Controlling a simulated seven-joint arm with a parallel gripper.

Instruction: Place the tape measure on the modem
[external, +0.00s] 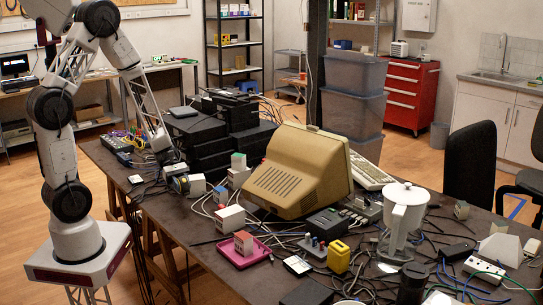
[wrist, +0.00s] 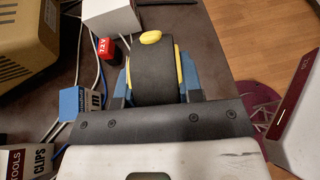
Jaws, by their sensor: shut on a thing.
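My gripper (wrist: 153,88) is shut on the tape measure (wrist: 150,72), a black body with yellow edges and a yellow button, with a blue finger on each side. In the external view my gripper (external: 168,168) is low over the left part of the table, and the tape measure (external: 181,184) shows small and dark with some yellow. I cannot tell for sure whether it is clear of the table. Several dark flat devices (external: 212,150) stand stacked behind my gripper; I cannot tell which device is the modem.
A beige monitor (external: 298,172) stands mid-table. Small label boxes, such as a red-topped white one (external: 229,219) and a blue-topped one (wrist: 80,103), stand among loose cables. A pink tray (external: 262,256) lies near the front edge. A white jug-like appliance (external: 403,215) stands at right.

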